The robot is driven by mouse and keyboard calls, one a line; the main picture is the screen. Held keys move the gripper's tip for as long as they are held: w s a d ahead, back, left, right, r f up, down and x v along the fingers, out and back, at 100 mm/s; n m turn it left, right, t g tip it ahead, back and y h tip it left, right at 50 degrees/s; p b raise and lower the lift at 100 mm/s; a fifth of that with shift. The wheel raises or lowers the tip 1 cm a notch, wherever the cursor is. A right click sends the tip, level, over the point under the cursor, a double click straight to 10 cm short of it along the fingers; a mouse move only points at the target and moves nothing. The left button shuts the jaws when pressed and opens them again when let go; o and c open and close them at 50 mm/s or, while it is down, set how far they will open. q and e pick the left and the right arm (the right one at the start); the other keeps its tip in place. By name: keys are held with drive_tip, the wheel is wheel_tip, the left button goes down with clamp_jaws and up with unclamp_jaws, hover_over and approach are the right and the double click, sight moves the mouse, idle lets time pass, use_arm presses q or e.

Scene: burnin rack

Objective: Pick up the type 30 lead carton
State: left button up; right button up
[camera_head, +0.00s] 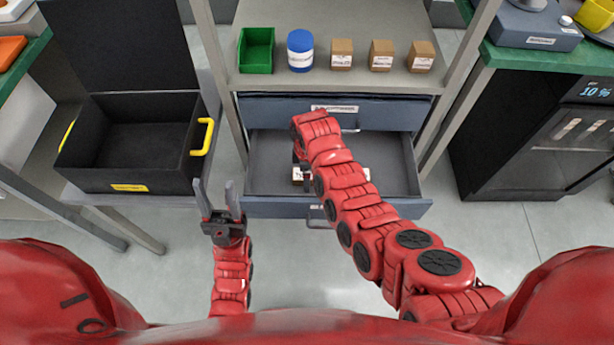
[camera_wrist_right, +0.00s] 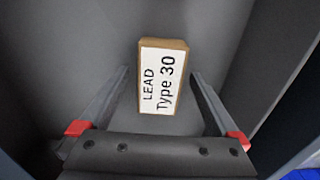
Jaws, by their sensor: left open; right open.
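The type 30 lead carton (camera_wrist_right: 162,78) is a small brown box with a white label reading "LEAD Type 30". It lies on the grey drawer floor in the right wrist view. My right gripper (camera_wrist_right: 160,98) is open, its two fingers spread to either side of the carton in that view; no contact shows. In the head view, my right arm reaches into the open drawer (camera_head: 405,172) and hides much of it. Pale box parts (camera_head: 298,174) show beside the arm; their labels are unreadable there. My left gripper (camera_head: 218,198) is open and empty, left of the drawer.
Above the open drawer is a shut drawer (camera_head: 270,107). The shelf top holds a green bin (camera_head: 256,50), a blue-lidded jar (camera_head: 300,50) and three cartons (camera_head: 381,55). A black crate (camera_head: 130,140) with yellow handles stands left. A black cabinet (camera_head: 540,140) stands right.

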drive_tip(key=c, duration=1.5)
